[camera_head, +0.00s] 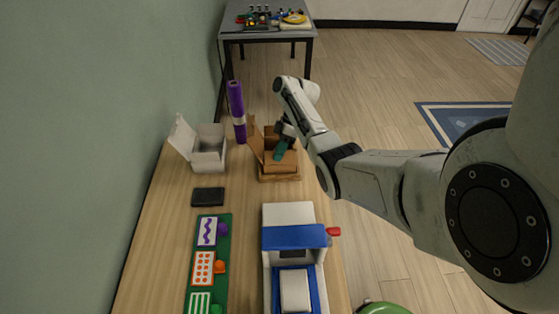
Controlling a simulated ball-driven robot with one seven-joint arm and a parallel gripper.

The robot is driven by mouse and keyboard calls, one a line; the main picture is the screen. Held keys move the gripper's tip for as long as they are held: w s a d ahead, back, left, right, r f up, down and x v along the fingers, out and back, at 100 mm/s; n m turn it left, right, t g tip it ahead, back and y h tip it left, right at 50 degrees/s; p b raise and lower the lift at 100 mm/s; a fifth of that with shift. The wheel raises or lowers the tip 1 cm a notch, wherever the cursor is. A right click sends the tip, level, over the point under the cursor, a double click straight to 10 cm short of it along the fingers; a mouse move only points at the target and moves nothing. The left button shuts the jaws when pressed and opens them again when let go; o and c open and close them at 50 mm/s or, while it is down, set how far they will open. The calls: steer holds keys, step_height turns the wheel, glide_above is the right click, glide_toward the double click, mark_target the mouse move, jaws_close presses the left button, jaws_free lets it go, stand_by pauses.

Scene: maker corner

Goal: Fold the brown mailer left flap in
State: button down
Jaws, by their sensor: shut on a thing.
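The brown mailer (281,177) is an open cardboard box on the far part of the wooden table. Its left flap (255,138) stands up, leaning a little outward. My gripper (284,140) is over the right part of the mailer, apart from the left flap. It is shut on a dark teal thing (280,151), which points down toward the box's inside. The fingertips are small and partly hidden, and I cannot tell whether the teal thing touches the mailer.
A white open box (208,160) and a purple roll (236,108) stand left of the mailer. A black slab (208,197), a green board (193,271) and a blue-and-white machine (292,238) are nearer. The table's right edge is close to the mailer.

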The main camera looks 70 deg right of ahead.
steer(key=shift+w+d+f+m+g+y+b, duration=0.15)
steer(key=shift+d+f+g+y+b, duration=0.15)
steer(key=shift+y+b, duration=0.75)
steer(key=shift+w+d+f+m+g+y+b, duration=0.2)
steer(key=shift+f+y+b, duration=0.15)
steer(key=shift+b, duration=1.3)
steer(key=shift+r+y+b, duration=0.2)
steer(key=shift+y+b, duration=0.2)
steer(key=shift+b, duration=0.4)
steer(key=c, duration=1.4)
jaws_free()
steer(key=shift+s, duration=0.1)
steer(key=shift+o, duration=0.2)
steer(key=shift+r, duration=0.15)
